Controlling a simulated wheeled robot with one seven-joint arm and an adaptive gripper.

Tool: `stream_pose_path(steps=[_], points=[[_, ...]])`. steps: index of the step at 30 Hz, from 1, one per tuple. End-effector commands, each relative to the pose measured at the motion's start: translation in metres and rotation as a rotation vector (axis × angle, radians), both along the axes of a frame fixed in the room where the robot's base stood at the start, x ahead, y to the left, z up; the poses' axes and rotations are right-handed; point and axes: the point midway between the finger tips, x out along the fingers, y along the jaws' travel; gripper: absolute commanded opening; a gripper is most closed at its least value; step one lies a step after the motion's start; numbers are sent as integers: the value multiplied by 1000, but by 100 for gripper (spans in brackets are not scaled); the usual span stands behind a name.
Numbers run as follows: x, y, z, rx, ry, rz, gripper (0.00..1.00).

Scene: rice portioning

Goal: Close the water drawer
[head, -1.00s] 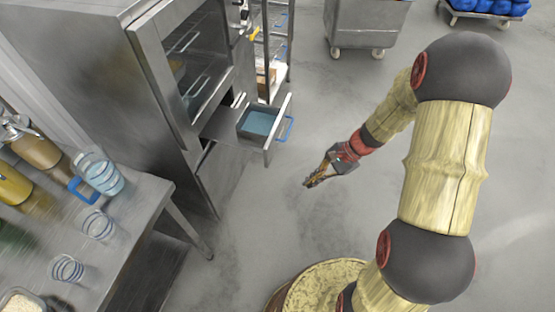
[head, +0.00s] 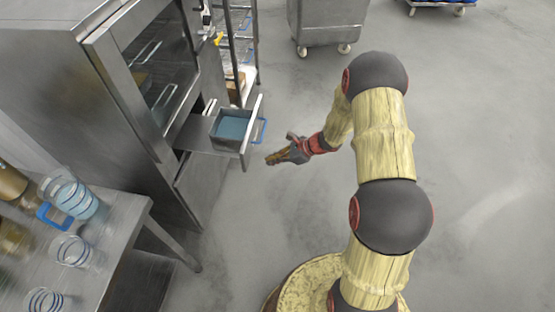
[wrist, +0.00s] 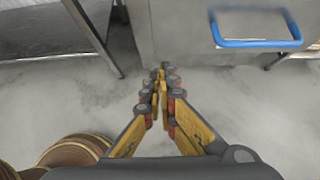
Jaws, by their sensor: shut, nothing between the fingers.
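The water drawer (head: 247,135) is pulled out of the steel cabinet, and blue water (head: 231,127) shows in the bin inside it. A blue handle (head: 261,130) is on its front. My gripper (head: 268,161) is shut and empty, just right of and in front of the drawer front, apart from it in the head view. In the wrist view, the shut fingertips (wrist: 161,70) point toward the lower edge of the grey drawer front (wrist: 180,40), left of and below the blue handle (wrist: 255,42). Whether the fingertips touch it cannot be told.
A steel table (head: 110,265) with a water jug (head: 72,197) and glasses stands at the lower left. A wire rack (head: 240,60) stands beyond the cabinet (head: 80,90). A grey wheeled bin (head: 328,22) is at the back. The floor to the right is clear.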

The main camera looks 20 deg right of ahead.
Motion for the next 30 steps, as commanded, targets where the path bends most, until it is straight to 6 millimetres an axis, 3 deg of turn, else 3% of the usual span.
stream_pose_path(steps=[6,15,30], points=[[15,29,-31,1,1,3,0],[33,59,-29,0,-1,2,0],[36,63,-28,0,0,1,0]])
